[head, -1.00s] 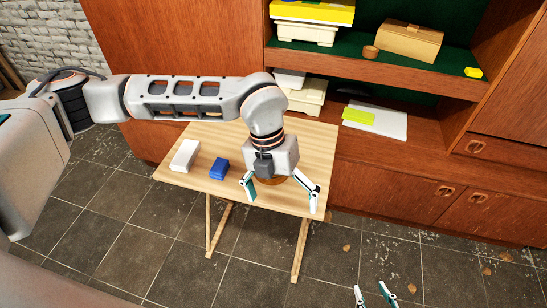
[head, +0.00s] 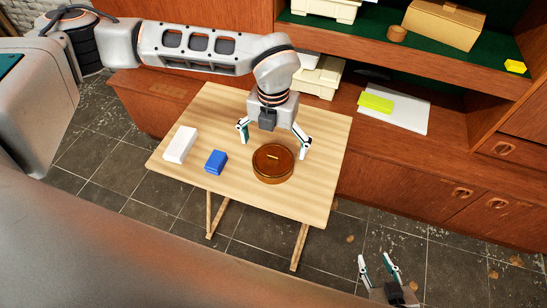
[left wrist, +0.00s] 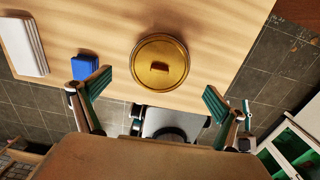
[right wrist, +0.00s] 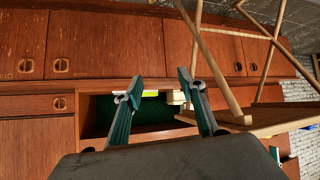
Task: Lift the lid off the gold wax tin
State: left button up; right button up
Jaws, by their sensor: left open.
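The gold wax tin (head: 273,170) stands upright on the small wooden table, its round lid on top with a small bar handle (head: 272,157). In the left wrist view the round gold lid (left wrist: 160,80) faces the camera, its handle near the middle. My left gripper (head: 272,140) is open and empty, its fingers behind and above the tin in the head view, not touching it. In the left wrist view its fingertips (left wrist: 155,82) are spread wide to either side of the tin. My right gripper (head: 378,257) is open and empty, low over the floor, right of the table; its fingers (right wrist: 157,78) show apart.
The table's front right is clear.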

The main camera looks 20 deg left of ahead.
aim_at(273, 156)
pick_arm(q)
notch_tip(273, 156, down, 4)
jog(key=shift+w+f, duration=0.1)
jog(key=shift+w, duration=0.05)
jog(key=c, duration=2.5)
